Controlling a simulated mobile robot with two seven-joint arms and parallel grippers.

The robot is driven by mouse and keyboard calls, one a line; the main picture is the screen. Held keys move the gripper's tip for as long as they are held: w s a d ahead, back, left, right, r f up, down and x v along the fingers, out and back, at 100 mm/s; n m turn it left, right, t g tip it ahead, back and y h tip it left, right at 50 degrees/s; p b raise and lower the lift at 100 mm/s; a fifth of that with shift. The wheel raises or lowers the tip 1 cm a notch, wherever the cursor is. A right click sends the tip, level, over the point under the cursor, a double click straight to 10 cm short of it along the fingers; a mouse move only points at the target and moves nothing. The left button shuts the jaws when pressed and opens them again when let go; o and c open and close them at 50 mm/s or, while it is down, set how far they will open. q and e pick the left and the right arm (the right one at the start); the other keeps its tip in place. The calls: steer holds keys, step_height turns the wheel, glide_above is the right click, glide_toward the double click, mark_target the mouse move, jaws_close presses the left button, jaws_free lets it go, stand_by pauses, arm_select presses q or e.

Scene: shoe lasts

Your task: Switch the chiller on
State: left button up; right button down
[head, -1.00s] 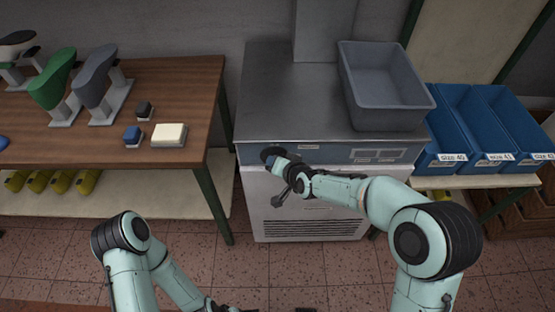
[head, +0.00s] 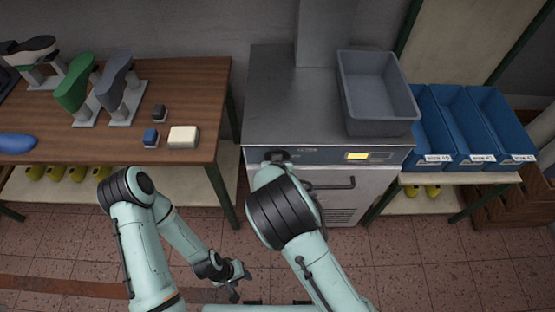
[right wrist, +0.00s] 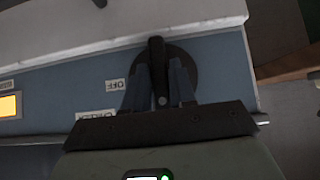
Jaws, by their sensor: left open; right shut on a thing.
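The chiller (head: 275,105) is the metal-topped cabinet with a blue-grey front strip. Its small display (head: 357,156) is lit amber; the display (right wrist: 9,105) also glows at the left of the right wrist view. My right gripper (right wrist: 160,88) is shut on the switch's bar handle, one finger on each side. In the head view my right arm hides that gripper and part of the switch. My left gripper (head: 240,281) is open and empty, low over the floor.
A grey bin (head: 378,95) stands on the chiller top. A door handle (head: 330,184) sticks out below the strip. The wooden table (head: 195,85) with shoe lasts is left; blue size bins (head: 468,125) are right. Tiled floor is free in front.

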stand_by(0.4)
steer(key=c, duration=1)
jaws_free()
steer(key=v, duration=1.3)
steer(key=shift+s+a+r, duration=0.1)
steer(key=shift+r, duration=0.05)
steer(key=s+d+f+g, duration=0.2)
steer(key=s+d+f, duration=0.15)
steer(key=f, duration=0.25)
steer(key=s+d+f+g+h, duration=0.1)
steer(key=s+d+f+g, duration=0.15)
steer(key=d+f, duration=0.35)
steer(key=s+d+f+g, duration=0.1)
steer(key=s+d+f, duration=0.25)
steer(key=f, duration=0.35)
steer(key=s+f+m+g+y, duration=0.1)
steer(key=s+f, duration=0.1)
steer(key=s, duration=0.2)
steer(key=s+f+m+g+y, duration=0.1)
steer(key=s+f+y, duration=0.1)
steer(key=s, duration=0.3)
steer(key=s+f+m+g+y, duration=0.1)
steer(key=s+f+g, duration=0.1)
steer(key=s, duration=0.3)
steer(key=shift+f+m+y, duration=0.4)
steer(key=shift+f, duration=0.3)
